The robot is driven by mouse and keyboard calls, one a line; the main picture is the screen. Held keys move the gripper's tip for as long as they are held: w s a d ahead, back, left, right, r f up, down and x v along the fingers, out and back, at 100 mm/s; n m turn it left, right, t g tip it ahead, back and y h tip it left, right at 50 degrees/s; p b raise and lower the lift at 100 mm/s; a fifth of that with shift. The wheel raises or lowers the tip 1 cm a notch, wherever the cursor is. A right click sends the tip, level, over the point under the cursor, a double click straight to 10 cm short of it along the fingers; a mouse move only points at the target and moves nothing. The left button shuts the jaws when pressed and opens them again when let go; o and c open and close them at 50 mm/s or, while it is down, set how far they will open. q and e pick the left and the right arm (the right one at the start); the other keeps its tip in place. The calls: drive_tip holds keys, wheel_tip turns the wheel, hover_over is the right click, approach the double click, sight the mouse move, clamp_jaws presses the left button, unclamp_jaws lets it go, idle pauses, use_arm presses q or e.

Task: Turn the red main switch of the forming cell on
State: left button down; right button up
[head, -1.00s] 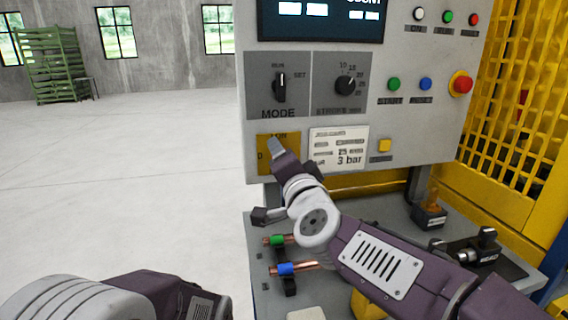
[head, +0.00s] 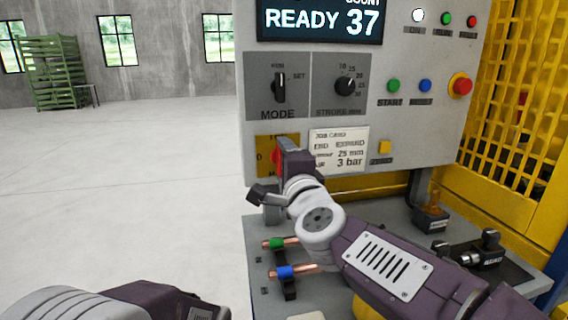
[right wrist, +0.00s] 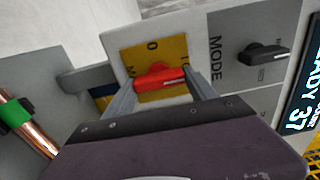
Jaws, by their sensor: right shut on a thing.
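The red main switch (head: 276,160) sits on a yellow plate (head: 262,142) at the lower left of the grey panel. In the head view, my right gripper's finger covers much of it. In the right wrist view, the red handle (right wrist: 160,77) lies between the two fingertips of my right gripper (right wrist: 158,84), which is shut on it. The handle stands about upright on the panel, with the 0 mark to its left in the head view. My right gripper (head: 280,158) reaches the panel from below. My left arm shows at the bottom left; its gripper is out of view.
The display (head: 320,22) reads READY 37. A mode knob (head: 280,87) and a stroke knob (head: 345,86) are above the switch. A red stop button (head: 461,86) is at the right. Copper tubes (head: 305,269) lie on the bench below. Open floor is left.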

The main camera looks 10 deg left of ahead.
idle(0.3)
drive_tip(key=o, duration=1.4)
drive_tip(key=shift+c, duration=0.2)
drive_tip(key=p+v, duration=0.1)
drive_tip(key=v, duration=0.8)
drive_tip(key=shift+f, duration=0.1)
